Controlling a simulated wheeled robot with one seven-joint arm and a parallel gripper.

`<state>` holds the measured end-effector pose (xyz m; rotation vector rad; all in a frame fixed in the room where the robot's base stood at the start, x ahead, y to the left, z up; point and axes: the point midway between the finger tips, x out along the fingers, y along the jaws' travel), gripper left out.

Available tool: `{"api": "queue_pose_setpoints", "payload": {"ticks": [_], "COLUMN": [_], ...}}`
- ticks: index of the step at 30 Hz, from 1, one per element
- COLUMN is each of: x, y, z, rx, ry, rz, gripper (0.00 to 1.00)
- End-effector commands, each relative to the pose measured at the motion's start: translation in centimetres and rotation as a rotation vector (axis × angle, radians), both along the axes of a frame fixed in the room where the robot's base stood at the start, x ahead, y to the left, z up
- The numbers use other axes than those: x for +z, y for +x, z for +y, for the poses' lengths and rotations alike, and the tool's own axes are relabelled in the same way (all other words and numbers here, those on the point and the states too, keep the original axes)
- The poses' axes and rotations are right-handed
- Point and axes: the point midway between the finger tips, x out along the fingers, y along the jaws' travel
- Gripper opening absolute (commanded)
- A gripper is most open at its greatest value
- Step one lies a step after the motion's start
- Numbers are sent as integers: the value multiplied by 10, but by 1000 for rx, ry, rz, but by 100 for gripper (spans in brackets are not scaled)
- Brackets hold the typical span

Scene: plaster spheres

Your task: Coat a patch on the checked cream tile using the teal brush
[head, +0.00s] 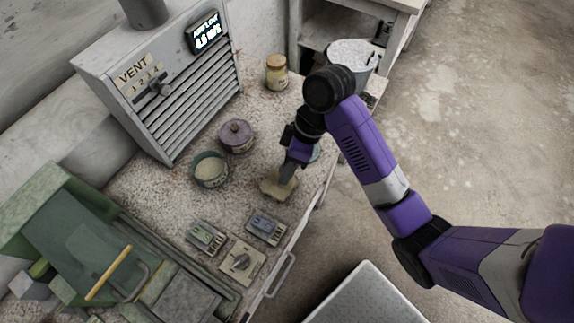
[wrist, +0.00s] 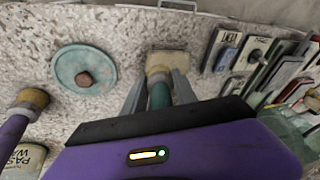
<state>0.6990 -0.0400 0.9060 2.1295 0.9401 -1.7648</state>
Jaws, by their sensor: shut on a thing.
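My gripper (wrist: 158,92) is shut on the teal brush (wrist: 160,96), whose teal handle shows between the fingers in the wrist view. The brush's tan head points down at a small cream tile (wrist: 176,58). In the head view my gripper (head: 288,172) is low over this tile (head: 277,189), near the bench's right edge. The brush head overlaps the tile in the wrist view; I cannot tell whether they touch. Part of the tile is hidden by the brush and gripper, and no check pattern or coat can be made out.
A teal lid with a brown knob (wrist: 85,75) lies beside the tile. An open teal bowl (head: 210,169) and a purple lidded pot (head: 236,136) stand left of my gripper. Several switch boxes (head: 265,227) sit toward the front. A yellow-lidded jar (head: 276,72) stands behind.

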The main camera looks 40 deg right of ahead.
Motion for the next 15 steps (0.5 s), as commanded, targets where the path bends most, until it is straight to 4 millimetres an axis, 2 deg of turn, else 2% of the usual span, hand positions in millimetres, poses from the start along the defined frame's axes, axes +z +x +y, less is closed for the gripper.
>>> {"api": "queue_pose_setpoints", "payload": {"ticks": [15], "x": [2], "y": [21], "z": [7], "rx": [0], "ry": [-1], "rz": [1], "gripper": [0]}}
